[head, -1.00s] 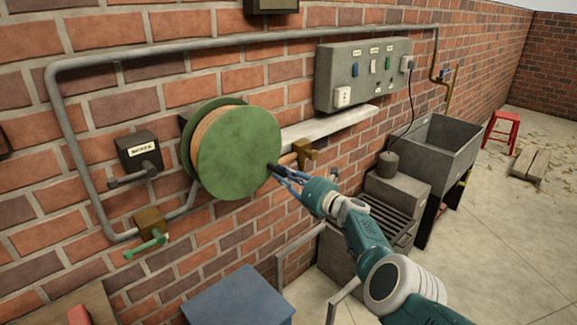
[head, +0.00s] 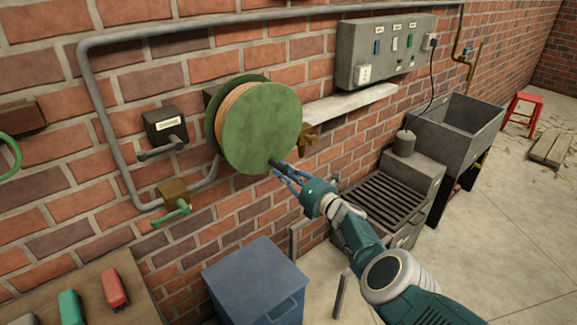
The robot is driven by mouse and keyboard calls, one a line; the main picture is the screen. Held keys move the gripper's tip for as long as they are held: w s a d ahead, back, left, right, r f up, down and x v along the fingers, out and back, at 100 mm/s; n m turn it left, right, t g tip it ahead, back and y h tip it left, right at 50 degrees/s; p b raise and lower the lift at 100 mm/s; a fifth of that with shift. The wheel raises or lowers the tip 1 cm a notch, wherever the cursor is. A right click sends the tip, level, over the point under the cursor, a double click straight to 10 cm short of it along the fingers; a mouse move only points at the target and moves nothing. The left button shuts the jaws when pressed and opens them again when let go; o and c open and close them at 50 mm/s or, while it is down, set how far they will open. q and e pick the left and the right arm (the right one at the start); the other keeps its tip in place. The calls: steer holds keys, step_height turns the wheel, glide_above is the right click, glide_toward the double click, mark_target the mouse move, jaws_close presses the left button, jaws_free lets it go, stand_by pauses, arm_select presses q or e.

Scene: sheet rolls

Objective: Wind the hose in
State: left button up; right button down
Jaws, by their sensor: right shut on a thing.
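The hose reel is on the brick wall, with a round green front disc (head: 262,128). Tan hose (head: 222,117) is wound behind the disc and shows at its left edge. A dark crank handle (head: 273,162) sticks out near the bottom of the disc. My right gripper (head: 279,170) has its blue fingers shut on this handle. A brass fitting (head: 309,138) is on the wall just right of the reel. The hose's free end cannot be made out. My left gripper is not in view.
A blue cabinet (head: 255,280) stands below the reel. A tap with a green handle (head: 174,208) and a dark lever box (head: 165,127) are left of it. A grey switch panel (head: 385,50), grated unit (head: 383,207) and sink (head: 457,127) are to the right.

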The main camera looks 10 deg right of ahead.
steer(key=shift+s+a+f+m+p, duration=0.25)
steer(key=shift+s+a+m, duration=0.2)
steer(key=shift+a+m, duration=0.25)
steer(key=c, duration=1.6)
jaws_free()
steer(key=shift+c, duration=0.2)
steer(key=shift+r, duration=0.2)
steer(key=shift+d, duration=0.1)
steer(key=v, duration=0.7)
steer(key=shift+s, duration=0.2)
